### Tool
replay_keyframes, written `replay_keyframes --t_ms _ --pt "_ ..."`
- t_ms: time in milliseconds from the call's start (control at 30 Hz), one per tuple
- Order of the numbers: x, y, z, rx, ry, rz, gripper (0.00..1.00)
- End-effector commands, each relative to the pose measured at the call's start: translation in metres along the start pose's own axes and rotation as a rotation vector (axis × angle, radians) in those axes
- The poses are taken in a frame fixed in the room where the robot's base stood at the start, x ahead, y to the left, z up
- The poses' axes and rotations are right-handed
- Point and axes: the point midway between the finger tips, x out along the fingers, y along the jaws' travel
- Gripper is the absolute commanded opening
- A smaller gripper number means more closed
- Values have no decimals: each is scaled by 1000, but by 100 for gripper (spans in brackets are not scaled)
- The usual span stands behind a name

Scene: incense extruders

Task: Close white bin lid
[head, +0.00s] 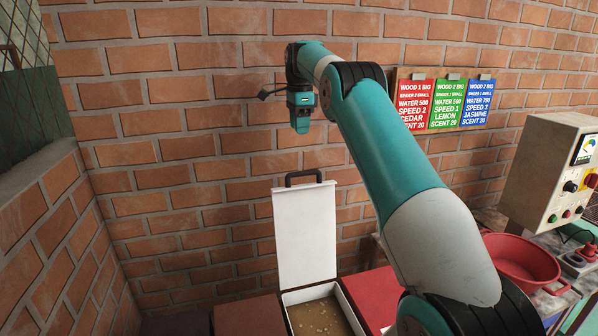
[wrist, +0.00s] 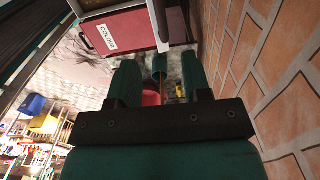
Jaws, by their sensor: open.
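The white bin lid (head: 306,237) stands open and nearly upright in front of the brick wall, with a dark handle (head: 303,174) at its top edge. Below it, the open white bin (head: 309,295) holds a brownish, grainy material. My gripper (head: 300,127) hangs in the air above the lid's handle, apart from it. In the wrist view my gripper (wrist: 160,84) shows two dark green fingers spread apart with nothing held between them. A white edge (wrist: 161,24) at the top of that view may be the lid, but I cannot tell.
The wrist view shows a red bin labelled COLOUR (wrist: 118,36). A red basin (head: 522,262) and a control box (head: 552,172) stand at right. Recipe cards (head: 446,104) hang on the brick wall behind.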

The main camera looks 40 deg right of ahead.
Motion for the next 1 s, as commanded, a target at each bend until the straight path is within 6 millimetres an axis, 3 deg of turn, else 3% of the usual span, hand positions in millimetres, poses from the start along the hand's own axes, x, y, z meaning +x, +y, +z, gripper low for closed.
replay_keyframes --t_ms 100,500,700,1000 --pt "28 2 0 -2 0 5 44" --pt "110 2 0 -3 0 5 44" --pt "133 0 0 -3 0 0 44" --pt "139 0 0 -3 0 -1 44"
